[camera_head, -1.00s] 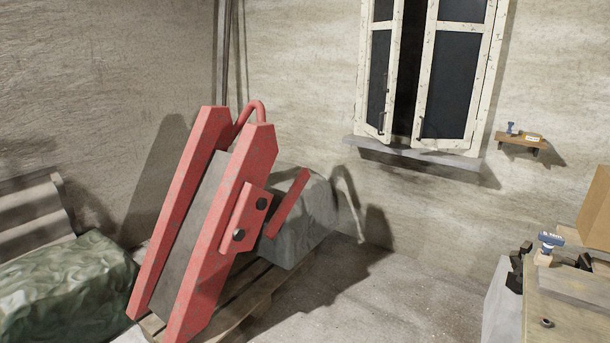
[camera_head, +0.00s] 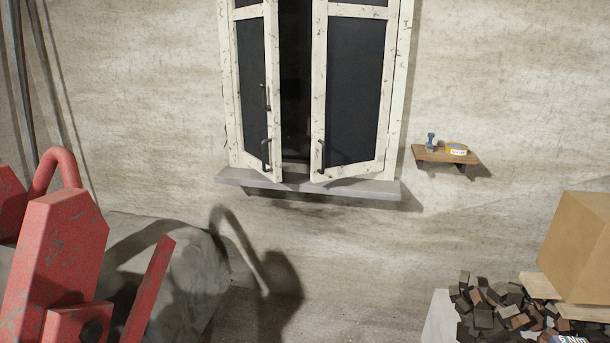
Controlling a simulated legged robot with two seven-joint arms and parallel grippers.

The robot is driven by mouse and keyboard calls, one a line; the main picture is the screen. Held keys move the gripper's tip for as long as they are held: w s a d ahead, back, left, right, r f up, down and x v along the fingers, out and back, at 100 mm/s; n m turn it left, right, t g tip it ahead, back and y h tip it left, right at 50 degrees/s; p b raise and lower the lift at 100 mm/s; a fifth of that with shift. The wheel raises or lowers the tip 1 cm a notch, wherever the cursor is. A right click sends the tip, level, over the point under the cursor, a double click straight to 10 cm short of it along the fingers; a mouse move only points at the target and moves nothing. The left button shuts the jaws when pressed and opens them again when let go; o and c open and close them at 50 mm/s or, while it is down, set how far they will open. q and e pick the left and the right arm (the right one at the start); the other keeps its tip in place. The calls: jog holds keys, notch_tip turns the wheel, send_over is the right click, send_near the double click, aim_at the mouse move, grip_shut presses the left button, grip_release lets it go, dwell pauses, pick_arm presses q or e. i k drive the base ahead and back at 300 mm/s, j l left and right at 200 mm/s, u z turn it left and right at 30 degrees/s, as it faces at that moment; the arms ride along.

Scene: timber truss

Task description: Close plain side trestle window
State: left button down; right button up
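A white, worn wooden window is set in the far wall, above a grey sill (camera_head: 320,186). Its left sash (camera_head: 255,95) and right sash (camera_head: 354,90) both have dark panes. The sashes stand ajar, with a dark gap (camera_head: 295,80) between them. The left sash has dark handles (camera_head: 266,153), and the right sash has a handle (camera_head: 320,157) near its lower inner edge. The window's top is cut off by the frame. Neither of my grippers is in view.
A red metal frame (camera_head: 62,250) stands at the left in front of a grey covered mass (camera_head: 180,270). A small wooden shelf (camera_head: 444,156) holds small items right of the window. Dark blocks (camera_head: 495,310) and a cardboard box (camera_head: 580,245) are at lower right. Floor between is clear.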

aim_at(353, 41)
jog(key=i+l+z, duration=0.1)
jog(key=i+z, duration=0.15)
jog(key=i, duration=0.3)
jog(key=i+z, duration=0.3)
jog(key=i, duration=0.2)
jog(key=i+j+z, duration=0.1)
jog(key=i+z, duration=0.15)
jog(key=i, duration=0.3)
jog(key=i+j+z, duration=0.3)
jog(key=i, duration=0.2)
jog(key=i+l, duration=0.15)
jog(key=i, duration=0.3)
jog(key=i+l+z, duration=0.1)
jog(key=i, duration=0.35)
jog(key=l, duration=0.1)
